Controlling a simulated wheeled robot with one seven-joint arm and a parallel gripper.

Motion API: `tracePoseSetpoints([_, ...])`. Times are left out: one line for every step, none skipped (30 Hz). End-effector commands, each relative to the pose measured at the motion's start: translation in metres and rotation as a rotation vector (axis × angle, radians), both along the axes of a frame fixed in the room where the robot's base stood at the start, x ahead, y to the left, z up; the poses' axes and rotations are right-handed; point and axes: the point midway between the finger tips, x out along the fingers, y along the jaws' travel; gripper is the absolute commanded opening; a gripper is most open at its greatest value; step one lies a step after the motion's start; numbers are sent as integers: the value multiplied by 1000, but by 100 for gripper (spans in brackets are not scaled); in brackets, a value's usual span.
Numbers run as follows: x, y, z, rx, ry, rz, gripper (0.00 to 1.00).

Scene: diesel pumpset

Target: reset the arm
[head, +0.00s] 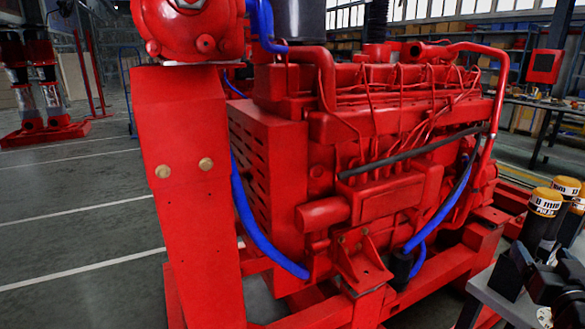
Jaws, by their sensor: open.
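My gripper (522,273) is black and shows at the lower right edge of the head view, with the arm behind it cut off by the frame. Its jaws are open, and I see nothing held between them. It is over or beside a grey table (496,308) at the lower right. Cylinders with yellow-orange caps (546,201) stand close behind it. The red diesel pumpset (375,215) fills the middle of the view, left of the gripper and apart from it.
A tall red panel (187,190) stands at the front left of the engine. Blue hoses (248,215) run along the engine. A workbench (555,103) and shelves stand at the back right. Open grey floor (75,235) with white lines lies left.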

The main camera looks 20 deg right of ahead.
Motion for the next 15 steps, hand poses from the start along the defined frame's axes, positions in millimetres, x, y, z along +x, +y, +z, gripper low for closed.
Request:
tracePoseSetpoints([0,4,-2,1,4,5,76])
tracePoseSetpoints([-1,8,-5,1,7,10,76])
tracePoseSetpoints([-1,15,-9,2,15,20,76])
tracePoseSetpoints([-2,22,-13,1,21,30,76])
tracePoseSetpoints([-3,31,-17,1,28,42,76])
tracePoseSetpoints([-5,46,-24,1,40,63,76])
tracePoseSetpoints([-8,58,-30,1,50,80,76])
tracePoseSetpoints([-11,71,-35,1,58,98,76])
tracePoseSetpoints([-15,89,-43,1,71,125,76])
tracePoseSetpoints([-19,103,-48,0,81,146,76])
tracePoseSetpoints([-23,117,-52,-1,90,166,76])
tracePoseSetpoints([-30,135,-58,0,102,194,76])
tracePoseSetpoints([-34,148,-62,0,109,215,76])
tracePoseSetpoints([-40,161,-65,3,117,236,76])
tracePoseSetpoints([-48,177,-69,2,127,263,76])
